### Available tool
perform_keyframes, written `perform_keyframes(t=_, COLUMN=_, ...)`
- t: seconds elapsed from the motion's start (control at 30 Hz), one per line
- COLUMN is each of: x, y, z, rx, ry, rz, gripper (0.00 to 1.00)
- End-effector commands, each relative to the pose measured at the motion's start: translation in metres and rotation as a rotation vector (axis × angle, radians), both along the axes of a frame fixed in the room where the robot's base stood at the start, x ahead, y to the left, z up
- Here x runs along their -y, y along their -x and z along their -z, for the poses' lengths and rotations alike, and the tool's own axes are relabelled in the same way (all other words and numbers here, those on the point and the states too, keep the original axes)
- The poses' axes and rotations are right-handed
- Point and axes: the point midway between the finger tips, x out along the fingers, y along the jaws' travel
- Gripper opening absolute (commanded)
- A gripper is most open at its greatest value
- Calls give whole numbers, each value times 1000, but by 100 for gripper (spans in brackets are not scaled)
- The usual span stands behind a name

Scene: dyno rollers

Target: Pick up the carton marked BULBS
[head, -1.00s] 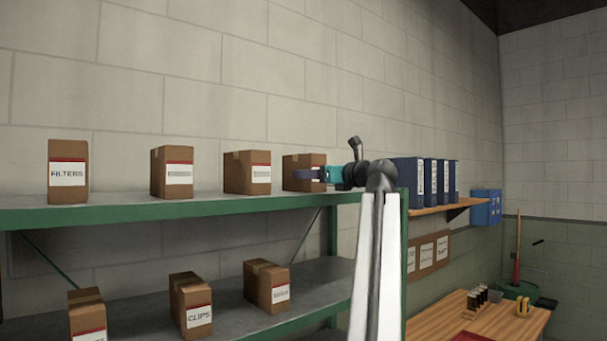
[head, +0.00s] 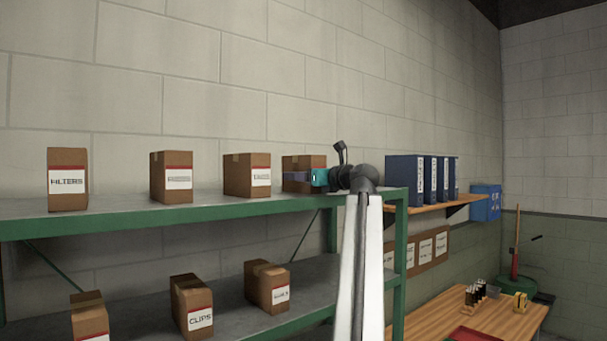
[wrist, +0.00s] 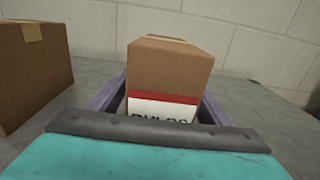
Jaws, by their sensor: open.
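The carton marked BULBS (wrist: 169,75) is a brown box with a red band and a white label. It stands upright between the purple fingers of my gripper in the wrist view, and the lower part of its lettering is hidden by my gripper's edge. In the head view the carton (head: 303,161) is the rightmost on the top shelf, partly covered by my gripper (head: 298,177). My gripper is open, with one finger on each side of the carton. Whether the fingers touch it cannot be told.
Another carton (wrist: 33,72) stands close on the left. Further cartons, including FILTERS (head: 68,180), line the green-edged top shelf (head: 120,211). CLIPS (head: 192,306) and others stand on the lower shelf. Blue binders (head: 420,180) stand on a wooden shelf at right. A wall rises behind.

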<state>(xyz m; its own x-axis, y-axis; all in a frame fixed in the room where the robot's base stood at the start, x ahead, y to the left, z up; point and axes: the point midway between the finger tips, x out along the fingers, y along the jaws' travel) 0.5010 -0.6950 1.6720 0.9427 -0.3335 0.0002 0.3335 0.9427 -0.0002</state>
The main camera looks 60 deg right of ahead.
Motion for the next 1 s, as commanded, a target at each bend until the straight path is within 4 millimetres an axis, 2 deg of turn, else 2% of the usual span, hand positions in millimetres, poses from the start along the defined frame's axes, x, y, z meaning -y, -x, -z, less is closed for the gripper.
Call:
perform_keyframes(t=0.37, x=0, y=0, z=0, rx=0, ry=0, rz=0, gripper=70)
perform_keyframes(t=0.67, x=0, y=0, z=0, rx=0, ry=0, rz=-1, gripper=21)
perform_keyframes(t=0.7, x=-1, y=0, z=-1, rx=2, ry=1, rz=0, gripper=19)
perform_keyframes(t=1.0, x=0, y=0, z=-2, rx=1, ry=0, rz=-1, gripper=19)
